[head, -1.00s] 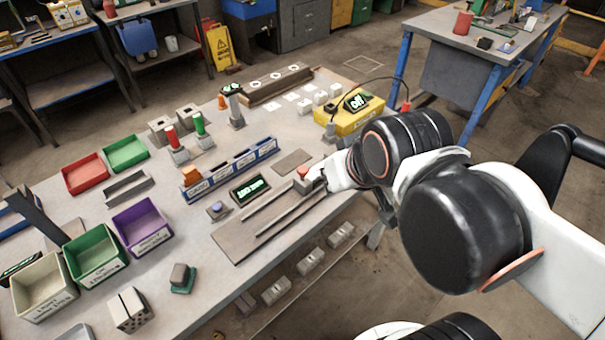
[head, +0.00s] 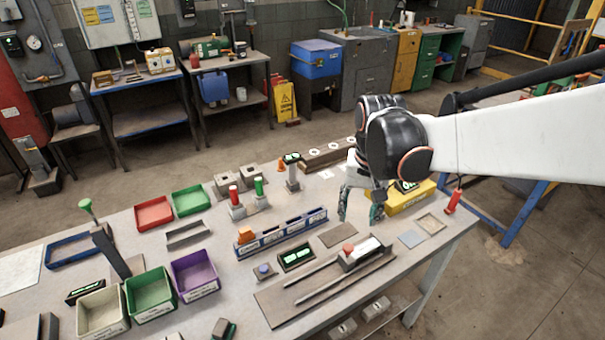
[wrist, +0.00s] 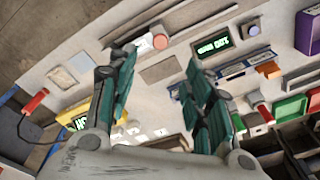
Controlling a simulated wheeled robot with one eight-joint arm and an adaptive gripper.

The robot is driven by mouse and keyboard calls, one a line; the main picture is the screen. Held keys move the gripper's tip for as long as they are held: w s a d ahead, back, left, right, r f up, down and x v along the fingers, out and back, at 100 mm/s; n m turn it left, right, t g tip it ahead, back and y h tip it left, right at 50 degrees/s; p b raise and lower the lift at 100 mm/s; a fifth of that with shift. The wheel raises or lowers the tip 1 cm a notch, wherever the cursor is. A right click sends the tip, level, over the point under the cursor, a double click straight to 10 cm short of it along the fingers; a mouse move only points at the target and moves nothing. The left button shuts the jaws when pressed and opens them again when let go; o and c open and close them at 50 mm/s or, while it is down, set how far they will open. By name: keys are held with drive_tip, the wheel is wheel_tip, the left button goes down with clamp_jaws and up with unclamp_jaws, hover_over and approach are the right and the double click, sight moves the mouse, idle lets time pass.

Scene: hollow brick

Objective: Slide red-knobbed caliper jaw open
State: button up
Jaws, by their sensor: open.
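The caliper is a flat grey-brown plate (head: 290,305) with long rails, at the front edge of the bench in the head view. Its sliding block carries a red knob (head: 348,247) and a pale top (head: 362,253), and sits toward the right end of the rails. The knob also shows at the top of the wrist view (wrist: 160,41). My gripper (head: 360,208) has teal fingers spread apart and empty. It is behind the knob, over the bench by the yellow box, not touching the knob. In the wrist view the open fingers (wrist: 155,72) stand below the knob.
A lit green display (head: 296,257) and a blue-topped button (head: 264,271) lie left of the knob. A blue rack (head: 285,235) stands behind them. A yellow box (head: 412,200) is right of my gripper. A flat brown pad (head: 338,235) lies between gripper and knob.

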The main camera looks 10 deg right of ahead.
sight(348, 247)
drive_tip(key=shift+m+g, duration=0.4)
drive_tip(key=shift+g, duration=0.2)
drive_tip(key=f+b, duration=0.1)
drive_tip(key=f, duration=0.4)
drive_tip(key=w+f+b, duration=0.1)
drive_tip(key=f, duration=0.4)
drive_tip(key=w+f+b, duration=0.1)
drive_tip(key=f, duration=0.4)
drive_tip(key=shift+w+f, duration=0.15)
drive_tip(key=shift+w, duration=0.1)
clamp_jaws()
drive_tip(key=shift+a, duration=0.1)
